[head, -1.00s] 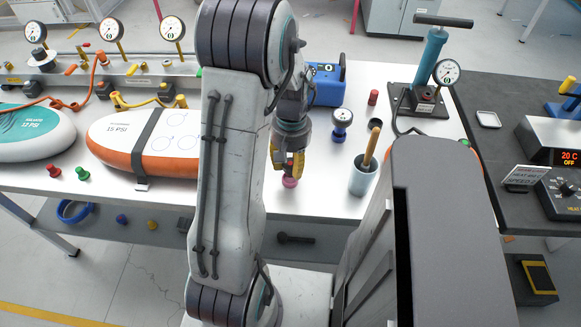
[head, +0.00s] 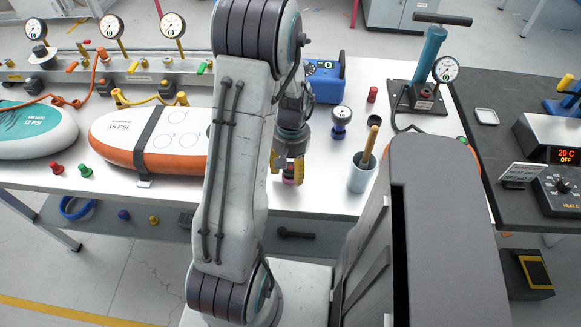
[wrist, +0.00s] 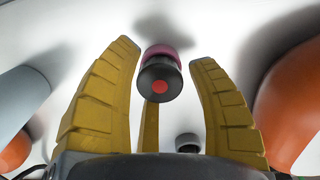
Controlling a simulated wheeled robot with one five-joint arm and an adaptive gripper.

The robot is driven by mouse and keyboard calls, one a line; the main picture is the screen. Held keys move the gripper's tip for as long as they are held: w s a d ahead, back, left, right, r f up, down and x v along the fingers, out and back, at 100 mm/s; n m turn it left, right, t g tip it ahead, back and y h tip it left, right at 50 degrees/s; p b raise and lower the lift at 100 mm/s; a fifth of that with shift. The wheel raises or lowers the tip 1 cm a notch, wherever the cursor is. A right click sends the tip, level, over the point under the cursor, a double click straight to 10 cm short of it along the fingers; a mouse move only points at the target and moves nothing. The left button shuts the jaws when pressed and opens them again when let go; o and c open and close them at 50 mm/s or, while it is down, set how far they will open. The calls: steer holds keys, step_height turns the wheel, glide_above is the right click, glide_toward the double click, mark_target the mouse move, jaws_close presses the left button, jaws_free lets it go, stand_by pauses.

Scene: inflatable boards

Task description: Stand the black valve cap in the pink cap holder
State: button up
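The black valve cap (wrist: 159,83) has a red dot on its top. In the wrist view it stands upright in or on the pink cap holder (wrist: 162,51); how deep it sits is hidden. In the head view the pink holder (head: 289,181) shows as a small patch low between the fingers, on the white table near its front edge. My gripper (head: 287,172) points down around it. In the wrist view the yellow fingers of my gripper (wrist: 165,52) are spread, with gaps between the side fingers and the cap.
A grey-blue cup (head: 361,178) with a wooden handle stands close on the right. An orange and white board (head: 150,143) lies on the left. A blue-based gauge (head: 340,122), blue box (head: 326,82) and pump (head: 433,62) stand behind. Red (head: 57,169) and green (head: 86,171) caps stand far left.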

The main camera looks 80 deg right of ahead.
mark_target(292, 165)
steer(key=shift+o, duration=0.4)
steer(key=shift+r, duration=0.25)
step_height(292, 165, up, 11)
steer(key=b, duration=0.2)
steer(key=w+a+r+n+h, duration=0.1)
steer(key=w+a+r+n, duration=0.1)
steer(key=w, duration=0.5)
steer(key=w+a+r+n, duration=0.2)
steer(key=w+a, duration=0.1)
steer(key=w, duration=0.3)
steer(key=w+a+r+n+t, duration=0.1)
steer(key=w+a+n, duration=0.35)
steer(key=a, duration=0.45)
steer(key=w+a+r+n+t, duration=0.1)
steer(key=w+a+n, duration=0.2)
steer(key=w+a, duration=0.45)
steer(key=s+a+n, duration=0.2)
steer(key=a, duration=0.4)
steer(key=s+a+n+t, duration=0.1)
steer(key=a+n, duration=0.1)
steer(key=a, duration=0.4)
steer(key=shift+s+a+f+n, duration=0.3)
steer(key=shift+s+a+n, duration=0.05)
steer(key=shift+a, duration=0.05)
